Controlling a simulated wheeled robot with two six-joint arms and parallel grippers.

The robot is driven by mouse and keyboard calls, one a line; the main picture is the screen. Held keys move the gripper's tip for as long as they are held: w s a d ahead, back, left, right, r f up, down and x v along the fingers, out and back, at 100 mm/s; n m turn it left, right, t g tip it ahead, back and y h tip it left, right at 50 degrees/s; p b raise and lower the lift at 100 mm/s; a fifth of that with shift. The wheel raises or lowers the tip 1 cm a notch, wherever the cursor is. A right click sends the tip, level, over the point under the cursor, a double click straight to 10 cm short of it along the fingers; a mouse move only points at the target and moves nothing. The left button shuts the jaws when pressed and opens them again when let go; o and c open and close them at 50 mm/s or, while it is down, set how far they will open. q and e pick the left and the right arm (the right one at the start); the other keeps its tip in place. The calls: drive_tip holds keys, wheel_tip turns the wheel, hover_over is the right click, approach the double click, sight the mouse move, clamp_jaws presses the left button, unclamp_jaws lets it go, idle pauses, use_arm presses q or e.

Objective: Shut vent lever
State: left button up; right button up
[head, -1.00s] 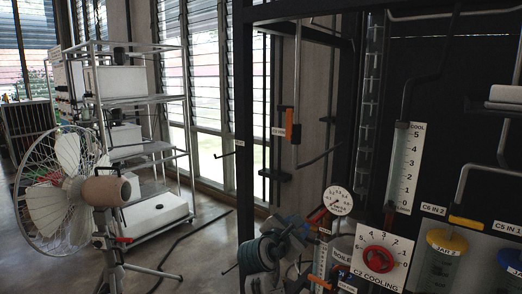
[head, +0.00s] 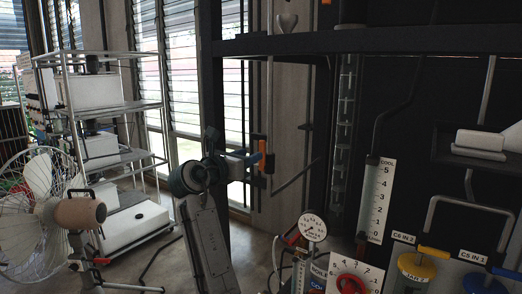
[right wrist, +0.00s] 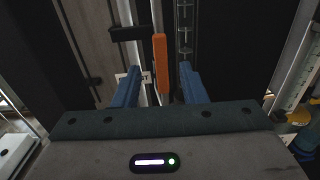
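The vent lever has an orange handle (head: 263,156) that stands upright on the pale upright panel left of the dark rack. My right gripper (head: 248,160) is raised at the handle's left side in the head view. In the right wrist view the orange handle (right wrist: 161,64) shows between the two blue fingers (right wrist: 160,78), with a gap on each side. The gripper is open and I see no contact. A small white label is partly hidden behind the left finger. My left gripper is not in view.
A dark frame post (head: 211,80) and crossbar (head: 320,42) stand close to my right arm. A red dial (head: 348,284), a round gauge (head: 312,228) and jars with yellow and blue lids are lower right. A fan (head: 80,212) and a white shelf rack (head: 105,150) stand left.

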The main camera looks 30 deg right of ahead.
sight(261, 150)
drive_tip(key=x, duration=0.5)
drive_tip(key=shift+d, duration=0.1)
drive_tip(key=shift+w+d, duration=0.1)
drive_tip(key=shift+d, duration=0.15)
clamp_jaws()
idle(1.2)
